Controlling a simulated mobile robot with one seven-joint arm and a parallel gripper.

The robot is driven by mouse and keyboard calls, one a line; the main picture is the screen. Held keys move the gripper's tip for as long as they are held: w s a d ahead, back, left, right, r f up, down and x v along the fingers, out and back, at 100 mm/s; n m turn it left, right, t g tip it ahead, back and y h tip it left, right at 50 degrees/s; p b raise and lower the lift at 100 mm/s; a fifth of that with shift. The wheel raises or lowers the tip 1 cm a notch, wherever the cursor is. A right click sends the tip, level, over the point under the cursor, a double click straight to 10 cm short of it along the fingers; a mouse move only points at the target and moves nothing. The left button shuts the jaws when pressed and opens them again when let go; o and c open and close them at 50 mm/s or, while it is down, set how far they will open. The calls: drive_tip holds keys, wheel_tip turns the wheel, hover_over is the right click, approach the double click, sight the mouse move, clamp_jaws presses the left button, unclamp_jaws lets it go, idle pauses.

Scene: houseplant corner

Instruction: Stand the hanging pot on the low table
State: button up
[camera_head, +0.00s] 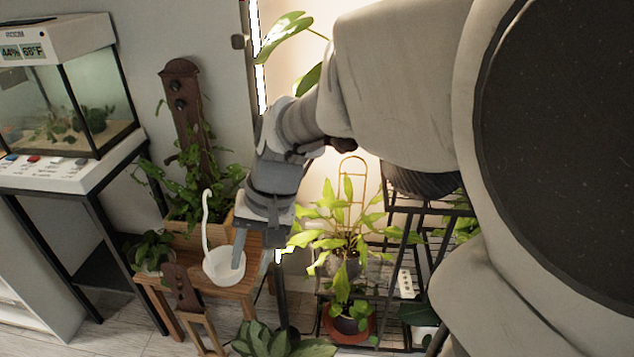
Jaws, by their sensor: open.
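The hanging pot is a small white bowl (222,268) with a tall, thin white hook rising from its left side. It appears upright on the low wooden table (246,284), near the table's right part. My gripper (256,262) points down at the pot's right side and is open. Its pale left finger overlaps the bowl in the picture; I cannot tell whether it touches the bowl or reaches inside. The bowl's far right rim is partly hidden by the finger.
A leafy plant in a wooden planter (187,232) and a small potted plant (152,252) crowd the table's back and left. A small wooden chair-like stand (190,300) is in front. A glass terrarium (75,100) stands left. A wire shelf with plants (385,290) stands right.

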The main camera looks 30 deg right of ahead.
drive_tip(key=s+d+r+n+t+h, duration=0.3)
drive_tip(key=s+d+r+n+t, duration=0.1)
drive_tip(key=s+r, duration=0.3)
drive_tip(key=shift+s, duration=1)
wheel_tip(320, 180, up, 20)
drive_tip(key=p, duration=2)
